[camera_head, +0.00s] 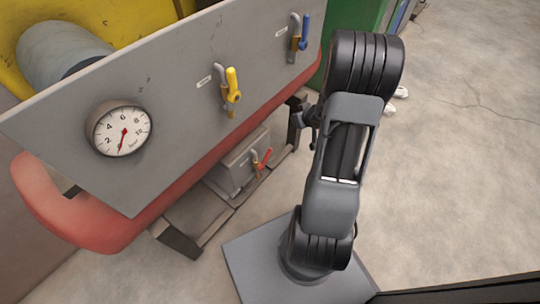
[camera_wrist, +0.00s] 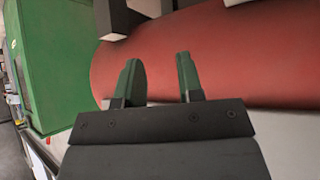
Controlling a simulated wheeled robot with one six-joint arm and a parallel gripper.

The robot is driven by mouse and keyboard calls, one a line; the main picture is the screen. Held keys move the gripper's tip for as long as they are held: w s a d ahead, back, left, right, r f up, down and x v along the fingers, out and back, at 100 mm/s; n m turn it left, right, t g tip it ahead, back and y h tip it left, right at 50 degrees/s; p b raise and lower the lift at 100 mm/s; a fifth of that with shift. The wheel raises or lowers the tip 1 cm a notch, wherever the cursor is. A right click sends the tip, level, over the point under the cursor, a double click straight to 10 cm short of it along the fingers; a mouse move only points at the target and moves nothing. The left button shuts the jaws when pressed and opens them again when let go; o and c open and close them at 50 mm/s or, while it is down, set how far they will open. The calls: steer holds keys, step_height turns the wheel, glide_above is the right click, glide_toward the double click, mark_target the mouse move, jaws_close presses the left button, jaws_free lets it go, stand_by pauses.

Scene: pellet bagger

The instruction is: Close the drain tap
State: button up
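Three taps show in the head view, and their labels are too small to read. A tap with a red handle (camera_head: 262,160) sits low on a grey box, under the red tank. A yellow-handled tap (camera_head: 231,88) and a blue-handled tap (camera_head: 302,35) are on the sloping grey panel. My gripper (camera_head: 303,117) is to the right of and above the red-handled tap, partly hidden by my arm. In the wrist view my gripper (camera_wrist: 158,80) has its two fingers apart with nothing between them. No tap shows in the wrist view.
The red tank (camera_head: 82,215) runs under the grey panel (camera_head: 180,100); it fills much of the wrist view (camera_wrist: 240,60). A round gauge (camera_head: 121,130) is on the panel. The grey box (camera_head: 238,165) stands below. A green housing (camera_head: 352,15) is behind.

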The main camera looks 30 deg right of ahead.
steer(key=s+f+y, duration=0.4)
steer(key=f, duration=0.4)
steer(key=m+t+y+b, duration=0.1)
steer(key=t+y, duration=0.1)
steer(key=y, duration=0.4)
glide_toward(270, 154)
steer(key=b+x, duration=0.4)
steer(key=x, duration=0.6)
steer(key=shift+f, duration=0.1)
steer(key=shift+c, duration=0.2)
jaws_close()
